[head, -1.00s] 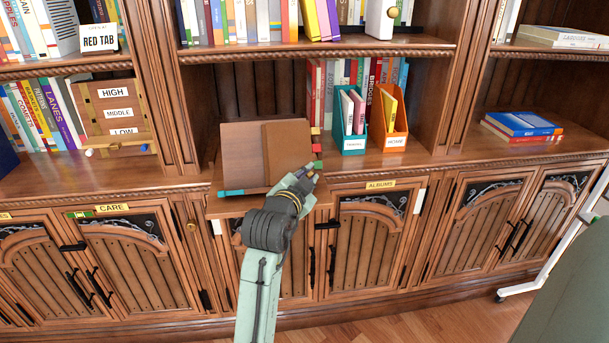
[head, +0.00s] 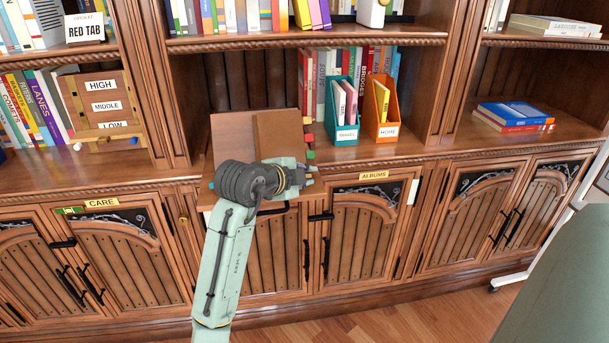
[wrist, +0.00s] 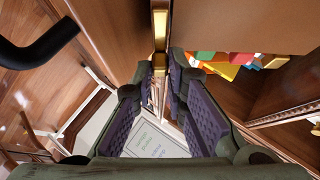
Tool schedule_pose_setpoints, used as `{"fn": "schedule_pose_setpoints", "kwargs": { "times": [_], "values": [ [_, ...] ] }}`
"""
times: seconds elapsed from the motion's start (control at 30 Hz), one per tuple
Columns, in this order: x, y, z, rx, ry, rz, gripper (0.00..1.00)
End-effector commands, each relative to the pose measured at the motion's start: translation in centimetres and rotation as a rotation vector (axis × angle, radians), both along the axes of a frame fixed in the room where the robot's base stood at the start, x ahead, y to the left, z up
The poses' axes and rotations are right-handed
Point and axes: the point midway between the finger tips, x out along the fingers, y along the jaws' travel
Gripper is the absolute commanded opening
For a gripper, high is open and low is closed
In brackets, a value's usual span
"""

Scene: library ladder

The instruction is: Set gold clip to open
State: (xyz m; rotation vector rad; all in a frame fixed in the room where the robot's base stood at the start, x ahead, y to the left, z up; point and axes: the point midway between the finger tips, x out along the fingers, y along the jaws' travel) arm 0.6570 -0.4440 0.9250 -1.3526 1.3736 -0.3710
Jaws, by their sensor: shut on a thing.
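The gold clip (wrist: 160,25) shows at the top middle of the wrist view as a narrow gold strip on the edge of a brown board or cover. Its lower end runs down between my fingertips. My gripper (wrist: 159,75) has its purple-padded fingers close together at the tips, shut on the clip's lower end. In the head view, my gripper (head: 312,176) is at the lower right edge of the brown album-like boards (head: 232,135) on the ledge. The clip cannot be made out in the head view.
Colored tabs (head: 308,140) stick out at the boards' right edge. A teal file box (head: 342,112) and an orange one (head: 382,108) stand to the right. Cabinet doors (head: 362,240) with black handles are below.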

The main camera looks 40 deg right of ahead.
Motion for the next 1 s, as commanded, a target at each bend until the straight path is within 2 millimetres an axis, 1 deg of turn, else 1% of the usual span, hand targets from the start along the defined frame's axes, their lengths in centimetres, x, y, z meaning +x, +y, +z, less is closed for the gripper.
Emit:
{"fn": "schedule_pose_setpoints", "kwargs": {
  "times": [0.53, 0.57, 0.6, 0.83, 1.0],
  "values": [
    [-0.05, 0.02, -0.17, 0.018, -0.009, -0.013, 0.00],
    [-0.06, 0.02, -0.18, 0.018, -0.009, -0.013, 0.15],
    [-0.05, 0.02, -0.17, 0.018, -0.009, -0.013, 0.18],
    [-0.04, 0.01, -0.12, 0.016, -0.008, -0.013, 0.33],
    [-0.04, 0.02, -0.08, 0.015, -0.008, -0.012, 0.33]
  ]
}}
